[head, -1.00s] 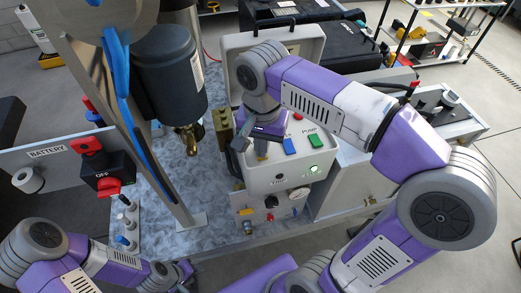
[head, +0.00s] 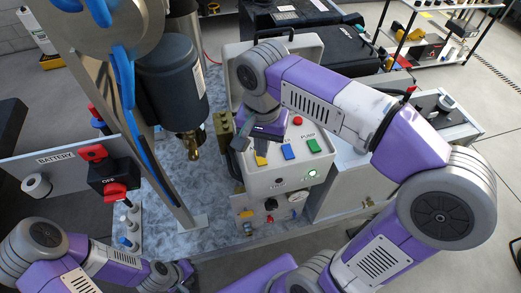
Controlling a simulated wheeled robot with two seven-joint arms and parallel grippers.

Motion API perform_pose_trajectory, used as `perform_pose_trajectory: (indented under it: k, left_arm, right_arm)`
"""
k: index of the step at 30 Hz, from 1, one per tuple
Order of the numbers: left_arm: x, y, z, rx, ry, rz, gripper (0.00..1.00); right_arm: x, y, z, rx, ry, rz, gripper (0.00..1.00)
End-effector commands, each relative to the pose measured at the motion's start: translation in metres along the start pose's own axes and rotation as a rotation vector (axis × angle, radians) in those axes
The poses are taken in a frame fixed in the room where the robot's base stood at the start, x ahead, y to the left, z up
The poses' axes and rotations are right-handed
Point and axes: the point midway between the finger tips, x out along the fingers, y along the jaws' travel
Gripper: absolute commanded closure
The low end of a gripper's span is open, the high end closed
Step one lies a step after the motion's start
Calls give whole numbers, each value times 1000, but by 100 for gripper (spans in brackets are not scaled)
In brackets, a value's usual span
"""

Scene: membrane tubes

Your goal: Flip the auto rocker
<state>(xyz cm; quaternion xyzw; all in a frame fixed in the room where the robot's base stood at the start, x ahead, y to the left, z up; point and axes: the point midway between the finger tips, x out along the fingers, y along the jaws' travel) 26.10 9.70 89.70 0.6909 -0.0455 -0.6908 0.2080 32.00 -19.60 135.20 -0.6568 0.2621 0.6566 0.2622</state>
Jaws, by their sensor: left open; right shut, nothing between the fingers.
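A pale control box (head: 275,187) has a row of coloured rockers on its sloped face: yellow (head: 261,160), blue (head: 288,152) and green (head: 314,145). The green one has a label that looks like PUMP. I cannot read which rocker is labelled auto; the label area by the yellow one is hidden by my gripper. My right gripper (head: 244,146) is shut and empty, just above and left of the yellow rocker. I cannot tell whether it touches the panel. My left gripper (head: 187,274) is open at the bottom, away from the box, partly cut off.
A red button (head: 297,121) sits above the rockers, and a lit green lamp (head: 312,173) below them. A dark cylinder (head: 173,80) with a brass fitting hangs left of the box. A battery panel (head: 62,175) with a red switch (head: 114,191) stands at left.

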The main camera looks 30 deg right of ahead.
Motion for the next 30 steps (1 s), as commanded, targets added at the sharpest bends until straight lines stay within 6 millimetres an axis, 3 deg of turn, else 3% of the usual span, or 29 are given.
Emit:
perform_pose_trajectory:
  k: [14,30]
  left_arm:
    - [-35,13,2,0,0,0,57]
    - [-35,13,2,0,0,0,57]
  right_arm:
    - [-40,0,0,0,0,0,100]
    - [-40,0,0,0,0,0,100]
